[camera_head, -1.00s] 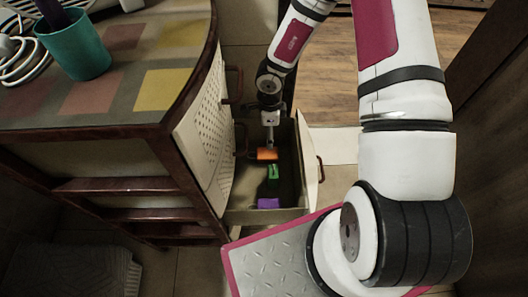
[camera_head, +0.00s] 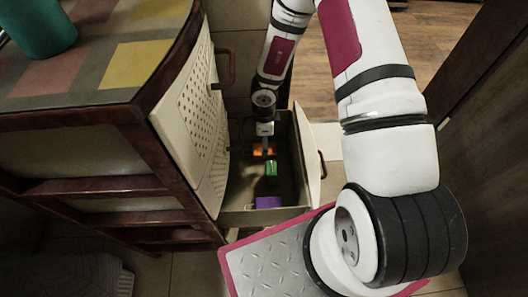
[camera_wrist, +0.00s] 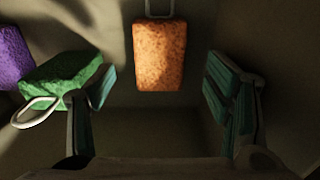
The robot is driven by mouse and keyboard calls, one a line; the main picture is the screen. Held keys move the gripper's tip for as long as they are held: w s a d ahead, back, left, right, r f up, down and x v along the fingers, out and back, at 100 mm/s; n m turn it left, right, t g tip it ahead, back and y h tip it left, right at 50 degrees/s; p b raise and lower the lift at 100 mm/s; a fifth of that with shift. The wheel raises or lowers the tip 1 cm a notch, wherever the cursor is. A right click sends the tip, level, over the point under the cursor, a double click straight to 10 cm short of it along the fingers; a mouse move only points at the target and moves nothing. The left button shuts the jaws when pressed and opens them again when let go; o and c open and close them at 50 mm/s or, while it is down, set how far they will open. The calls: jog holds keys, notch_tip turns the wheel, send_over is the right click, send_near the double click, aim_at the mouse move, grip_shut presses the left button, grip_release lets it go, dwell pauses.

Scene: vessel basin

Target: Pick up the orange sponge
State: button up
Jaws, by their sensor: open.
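The orange sponge (camera_wrist: 159,58) is a rough block with a pale loop at one end. In the wrist view it lies at the top middle, between and a little beyond the fingertips of my gripper (camera_wrist: 162,92), which is open and empty. In the head view the orange sponge (camera_head: 263,151) sits inside the open drawer (camera_head: 290,187), partly hidden behind my gripper (camera_head: 266,149), which reaches down into the drawer from above.
A green sponge (camera_wrist: 62,78) with a loop lies beside my left finger, and a purple sponge (camera_wrist: 13,58) lies farther left. The drawer walls surround them. A cabinet with a perforated door (camera_head: 190,110) stands left of the drawer.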

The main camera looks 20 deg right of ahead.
aim_at(259, 151)
notch_tip(259, 151, down, 5)
jog(key=b, duration=0.3)
jog(key=shift+f, duration=0.2)
jog(key=c, duration=1)
